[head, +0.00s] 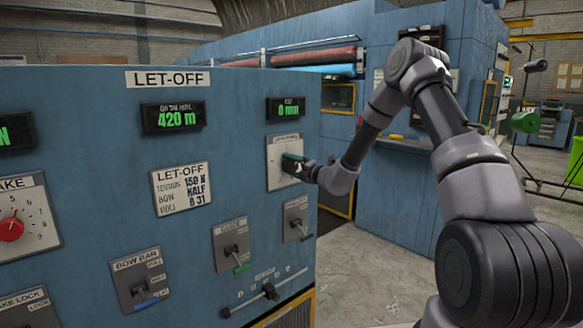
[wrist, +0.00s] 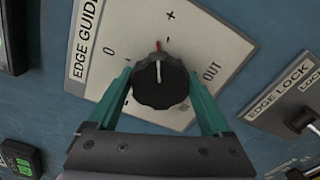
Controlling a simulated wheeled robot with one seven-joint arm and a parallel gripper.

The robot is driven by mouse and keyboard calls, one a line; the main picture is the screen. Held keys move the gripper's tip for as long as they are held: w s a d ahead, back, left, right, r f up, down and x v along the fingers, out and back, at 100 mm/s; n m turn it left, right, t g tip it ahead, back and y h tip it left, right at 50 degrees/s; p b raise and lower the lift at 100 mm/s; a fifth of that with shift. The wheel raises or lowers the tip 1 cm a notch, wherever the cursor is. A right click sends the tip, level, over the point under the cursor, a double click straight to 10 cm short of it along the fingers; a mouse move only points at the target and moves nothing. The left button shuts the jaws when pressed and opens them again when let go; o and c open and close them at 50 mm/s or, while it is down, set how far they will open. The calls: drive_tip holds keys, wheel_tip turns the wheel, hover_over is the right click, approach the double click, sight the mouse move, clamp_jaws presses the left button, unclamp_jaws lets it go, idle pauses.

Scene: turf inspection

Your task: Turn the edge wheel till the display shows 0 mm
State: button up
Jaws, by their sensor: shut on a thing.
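The edge wheel (wrist: 160,82) is a black ribbed knob with a white pointer line, in the middle of the white EDGE GUIDE plate (wrist: 205,45) in the wrist view. The pointer lies close to a red mark on the plate. My gripper (wrist: 161,88) has one teal finger on each side of the wheel and is shut on it. In the head view my gripper (head: 293,164) is at the plate (head: 284,148) and hides the wheel. The small display (head: 287,109) above the plate reads 0 mm in green.
Another display (head: 173,117) reads 420 m. Below the plate are the edge lock lever (head: 298,220), another lever with a green tip (head: 235,248) and a slider (head: 268,291). A red knob (head: 11,228) is at the far left. Open floor lies right of the panel.

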drive_tip(key=shift+d, duration=0.1)
drive_tip(key=o, duration=1.2)
drive_tip(key=shift+c, duration=0.2)
drive_tip(key=shift+s, duration=0.1)
drive_tip(key=v, duration=1)
drive_tip(key=shift+s+d, duration=0.2)
drive_tip(key=shift+d, duration=0.05)
